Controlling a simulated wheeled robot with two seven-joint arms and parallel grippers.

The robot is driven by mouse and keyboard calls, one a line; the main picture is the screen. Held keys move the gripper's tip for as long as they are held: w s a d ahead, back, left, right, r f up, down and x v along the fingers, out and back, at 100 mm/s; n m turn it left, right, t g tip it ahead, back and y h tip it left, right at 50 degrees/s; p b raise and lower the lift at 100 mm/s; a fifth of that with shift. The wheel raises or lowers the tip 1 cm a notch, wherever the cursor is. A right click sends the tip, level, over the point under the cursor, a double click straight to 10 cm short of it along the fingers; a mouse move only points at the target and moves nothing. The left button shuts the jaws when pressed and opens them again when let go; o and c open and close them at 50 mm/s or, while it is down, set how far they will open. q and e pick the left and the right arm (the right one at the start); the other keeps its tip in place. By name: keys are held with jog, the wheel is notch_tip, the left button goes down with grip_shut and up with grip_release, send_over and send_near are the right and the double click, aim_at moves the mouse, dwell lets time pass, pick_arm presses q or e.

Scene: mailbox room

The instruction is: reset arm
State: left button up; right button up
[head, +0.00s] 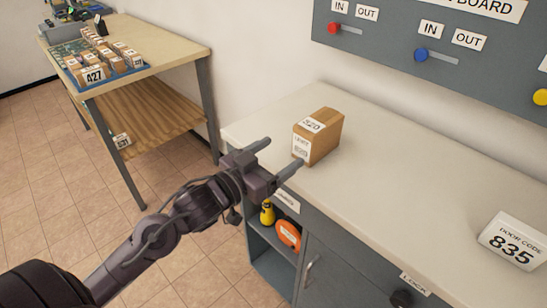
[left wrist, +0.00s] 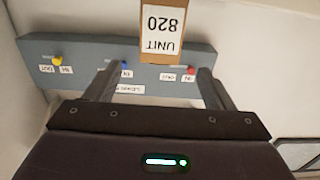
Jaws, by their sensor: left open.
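My left gripper (head: 277,161) is open and empty, at the front left edge of the counter in the head view. A cardboard box (head: 322,137) labelled 820 stands on the counter just beyond its fingertips. In the left wrist view, the open fingers of my left gripper (left wrist: 152,85) point toward the box (left wrist: 163,30), whose label reads UNIT 820 upside down. The box looks apart from the fingers. My right gripper is in neither view.
The counter (head: 400,170) has free room right of the box, up to a DOOR CODE 835 sign (head: 514,241). A board with sliders (head: 430,35) hangs above. A yellow thing (head: 267,212) and an orange one (head: 288,235) sit on the shelf below. A table (head: 160,45) with several boxes stands left.

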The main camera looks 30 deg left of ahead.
pick_arm(q)
jog(key=shift+s+a, duration=0.1)
jog(key=shift+s, duration=0.25)
dwell(0.3)
jog(key=s+d+f+n+g+y, duration=0.1)
jog(key=s+f+g+y, duration=0.2)
jog(key=s+f+g, duration=0.6)
jog(key=s+d+f+n+g+y, duration=0.1)
jog(key=s+f+g+y, duration=0.3)
jog(key=s+f, duration=0.6)
notch_tip(320, 180, down, 28)
jog(key=f+g+h+p, duration=0.1)
jog(key=g+p, duration=0.1)
jog(key=s+a+f, duration=0.2)
jog(key=s+f, duration=0.6)
jog(key=s, duration=0.1)
jog(key=s+a+f+g+p, duration=0.1)
jog(key=s+a+f, duration=0.1)
jog(key=s+f, duration=0.6)
jog(key=shift+s+f, duration=0.2)
jog(key=shift+s, duration=0.95)
